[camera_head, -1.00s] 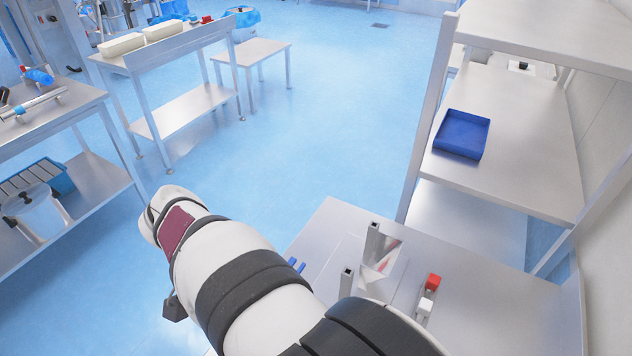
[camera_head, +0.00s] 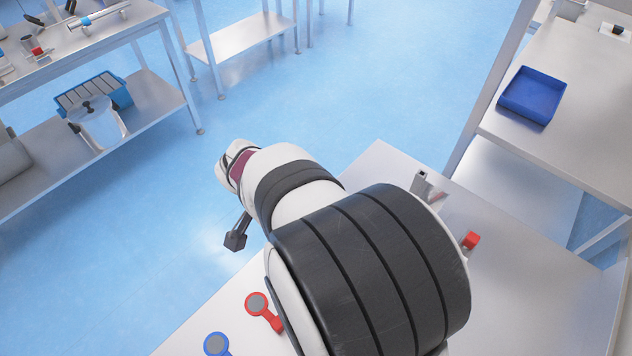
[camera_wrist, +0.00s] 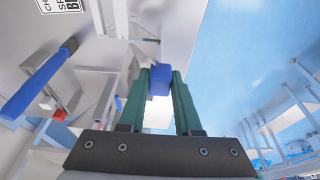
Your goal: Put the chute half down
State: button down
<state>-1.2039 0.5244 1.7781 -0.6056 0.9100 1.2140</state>
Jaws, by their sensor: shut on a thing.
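My gripper (camera_wrist: 160,76) shows in the wrist view as two green fingers closed on a small blue block (camera_wrist: 159,82), which I take to be the grip of the chute half. A pale patch shows between the fingers below the block; I cannot tell whether it belongs to the chute half.
The steel worktable (camera_head: 560,295) bears a metal post (camera_head: 424,186), a red-topped piece (camera_head: 471,241), a red paddle (camera_head: 257,305) and a blue paddle (camera_head: 217,344). A shelf at right holds a blue tray (camera_head: 532,94). The table's right part looks clear.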

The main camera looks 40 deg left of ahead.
jog(key=shift+f, duration=0.5)
jog(key=c, duration=0.5)
grip_release()
jog(key=v, duration=1.5)
jog(key=w+d+m+g, duration=0.1)
jog(key=w+d, duration=0.2)
jog(key=d, duration=0.8)
jog(key=w+d+m+g, duration=0.2)
jog(key=w+d, duration=0.1)
jog(key=d, duration=0.9)
jog(key=s+d+f+m, duration=0.1)
jog(key=s+d, duration=0.2)
jog(key=s+d+f+y, duration=0.1)
jog(key=s+d, duration=0.2)
jog(key=d, duration=0.1)
jog(key=s+d+f+m, duration=0.1)
jog(key=s+d+f, duration=0.1)
jog(key=s+d, duration=0.1)
jog(key=shift+s+d+m+y, duration=0.3)
jog(key=shift+d+y, duration=0.1)
jog(key=shift+d, duration=0.15)
